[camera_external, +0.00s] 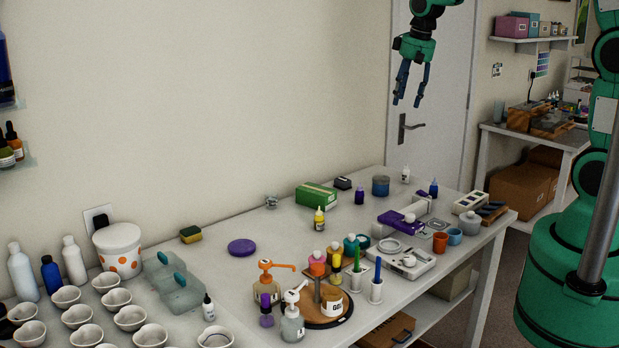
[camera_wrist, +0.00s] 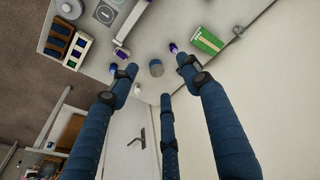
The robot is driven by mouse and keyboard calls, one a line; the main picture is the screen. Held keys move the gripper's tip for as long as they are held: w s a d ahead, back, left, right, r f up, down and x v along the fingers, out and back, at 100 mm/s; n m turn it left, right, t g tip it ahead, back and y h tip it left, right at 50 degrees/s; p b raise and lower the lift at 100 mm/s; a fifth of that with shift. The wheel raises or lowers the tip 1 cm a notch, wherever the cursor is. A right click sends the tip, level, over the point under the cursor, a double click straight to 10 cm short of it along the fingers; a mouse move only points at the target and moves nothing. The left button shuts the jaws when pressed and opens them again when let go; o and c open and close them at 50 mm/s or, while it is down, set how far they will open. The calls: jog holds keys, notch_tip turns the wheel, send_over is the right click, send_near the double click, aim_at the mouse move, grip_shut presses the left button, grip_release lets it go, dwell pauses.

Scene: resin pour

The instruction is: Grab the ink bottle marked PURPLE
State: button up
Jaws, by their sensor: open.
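A small dark purple bottle (camera_external: 359,195) stands upright on the white table near the wall, just right of the green box; it also shows in the wrist view (camera_wrist: 173,48). Another purple bottle (camera_external: 266,311) stands at the table front by the orange pump bottle. No marking can be read, so I cannot tell which says PURPLE. A blue bottle (camera_external: 433,188) and a white bottle (camera_external: 406,175) stand at the far end. My gripper (camera_external: 409,102) is open and empty, high above the far end of the table, apart from every bottle.
A blue-grey jar (camera_external: 380,186) stands close right of the purple bottle, and the green box (camera_external: 316,195) close left. A yellow bottle (camera_external: 319,219) stands in front. Pumps, cups and a scale (camera_external: 406,262) crowd the front. The wall runs close behind.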

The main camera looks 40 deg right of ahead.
jog(key=w+f+g, duration=0.1)
jog(key=w+f, duration=0.9)
jog(key=m+g+p, duration=0.1)
jog(key=p, duration=0.1)
send_over(360, 187)
notch_tip(360, 187, down, 15)
jog(key=shift+w+f, duration=0.2)
jog(key=shift+w, duration=0.15)
jog(key=shift+d+f, duration=0.1)
notch_tip(360, 187, down, 8)
jog(key=shift+f, duration=0.2)
jog(key=shift+s+f, duration=0.2)
jog(key=shift+f, duration=2.4)
